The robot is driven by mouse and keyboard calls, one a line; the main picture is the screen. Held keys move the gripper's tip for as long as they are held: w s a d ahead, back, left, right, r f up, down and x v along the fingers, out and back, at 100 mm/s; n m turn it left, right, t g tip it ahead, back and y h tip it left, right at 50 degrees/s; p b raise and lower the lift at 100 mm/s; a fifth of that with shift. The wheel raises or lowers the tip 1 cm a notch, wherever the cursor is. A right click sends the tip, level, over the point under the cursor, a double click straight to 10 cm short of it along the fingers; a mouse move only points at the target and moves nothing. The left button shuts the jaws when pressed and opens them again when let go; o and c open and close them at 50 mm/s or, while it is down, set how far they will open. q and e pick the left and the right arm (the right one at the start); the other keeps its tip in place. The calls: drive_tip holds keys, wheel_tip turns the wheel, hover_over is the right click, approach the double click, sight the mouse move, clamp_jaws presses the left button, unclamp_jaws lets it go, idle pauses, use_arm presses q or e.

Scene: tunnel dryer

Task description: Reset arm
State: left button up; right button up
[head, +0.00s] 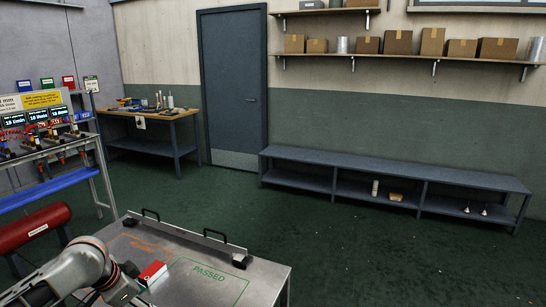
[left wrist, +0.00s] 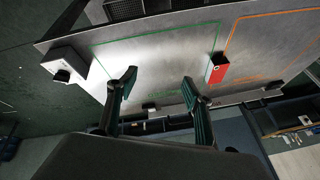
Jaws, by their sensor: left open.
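My left arm reaches in from the lower left in the head view. My left gripper shows in the left wrist view (left wrist: 158,80) with its two dark fingers apart and nothing between them. It is over the metal table (head: 205,261), facing the green outlined area marked PASSED (head: 209,273). A red and white block (head: 152,272) lies on the table close to my left arm. It also shows in the left wrist view (left wrist: 218,67), to the right of the fingers and apart from them. My right gripper is in neither view.
A metal bar (head: 190,239) runs along the table's far edge, near black handles. An orange outlined area (head: 151,244) lies left of the green one. A rack with gauges (head: 38,116) and a red cylinder (head: 38,228) stand at left. Open green floor lies beyond the table.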

use_arm(q)
drive_tip(key=s+d+f+m+t, duration=0.2)
drive_tip(key=s+d+f, duration=0.5)
drive_tip(key=s+d, duration=0.25)
drive_tip(key=s+a+n+y, duration=0.2)
drive_tip(key=s+a+y, duration=0.1)
drive_tip(key=s+a, duration=0.4)
drive_tip(key=s+a+n+y, duration=0.1)
drive_tip(key=s+a+y, duration=0.3)
drive_tip(key=s, duration=0.6)
drive_tip(key=d+f+n+t+h+b, duration=0.1)
drive_tip(key=d+f+h+b, duration=0.3)
drive_tip(key=d+f, duration=0.4)
drive_tip(key=w+d+f+n+t+h+b, duration=0.1)
drive_tip(key=d+f+h+b, duration=0.3)
drive_tip(key=f, duration=1)
drive_tip(key=d+n+t, duration=0.1)
drive_tip(key=d, duration=0.2)
drive_tip(key=shift+w+d+f+b, duration=0.15)
drive_tip(key=shift+d+f+b, duration=0.2)
drive_tip(key=shift+b, duration=0.05)
